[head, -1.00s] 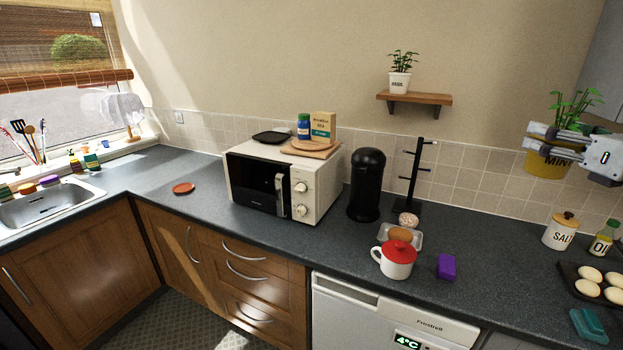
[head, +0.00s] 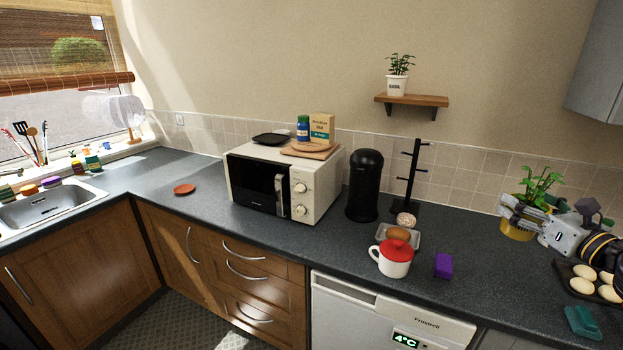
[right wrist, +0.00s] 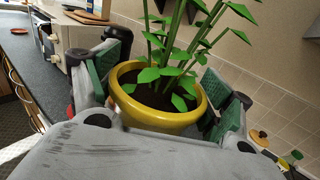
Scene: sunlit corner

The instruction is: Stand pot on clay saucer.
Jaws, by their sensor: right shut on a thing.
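The yellow pot (head: 516,228) with a leafy green plant is at the right of the head view, near the tiled wall. My right gripper (head: 526,213) is shut around it, and its fingers cover part of the pot's upper side. In the right wrist view the pot (right wrist: 160,123) sits upright between the green finger pads. I cannot tell whether its base touches the counter. The clay saucer (head: 184,189) is a flat reddish disc lying empty on the counter, left of the microwave and far from the pot. My left gripper is not in view.
Between pot and saucer stand a microwave (head: 284,181), a black canister (head: 364,186), a mug tree (head: 410,180), a red-lidded mug (head: 393,261) and a purple block (head: 443,265). A tray of eggs (head: 562,268) is at right. Counter around the saucer is clear.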

